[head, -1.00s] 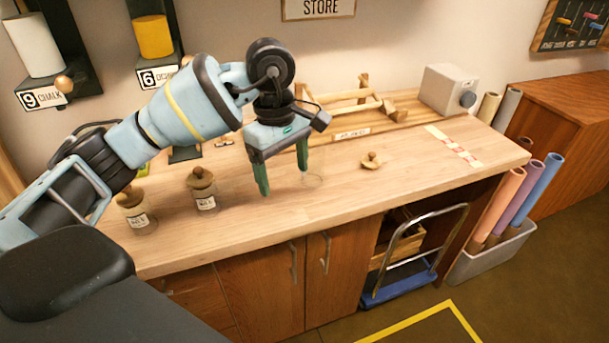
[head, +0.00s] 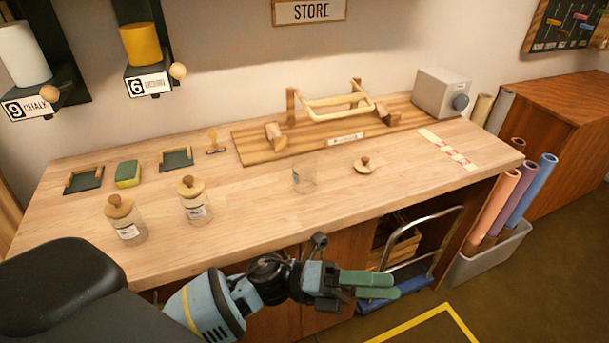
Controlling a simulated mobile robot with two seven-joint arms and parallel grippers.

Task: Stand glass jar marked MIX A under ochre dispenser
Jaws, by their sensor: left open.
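The ochre dispenser (head: 145,45), with its yellow cylinder and number 6 card, is on the wall at the upper left. A dark pad with a wooden edge (head: 177,160) lies on the table below it, empty. An open glass jar (head: 304,179) stands upright mid-table, no marking legible on it. Two lidded glass jars stand at the left, one nearer (head: 128,228) and one beside it (head: 197,210); their labels are too small to read. My left gripper (head: 388,286) is open and empty, low in front of the table. My right gripper is not in view.
A wooden lid (head: 366,166) lies right of the open jar. A wooden rack (head: 335,125), grey box (head: 442,92) and small stamp (head: 215,143) stand behind. A yellow-green sponge (head: 128,174) lies between the ochre pad and another dark pad (head: 84,181). The table's front middle is clear.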

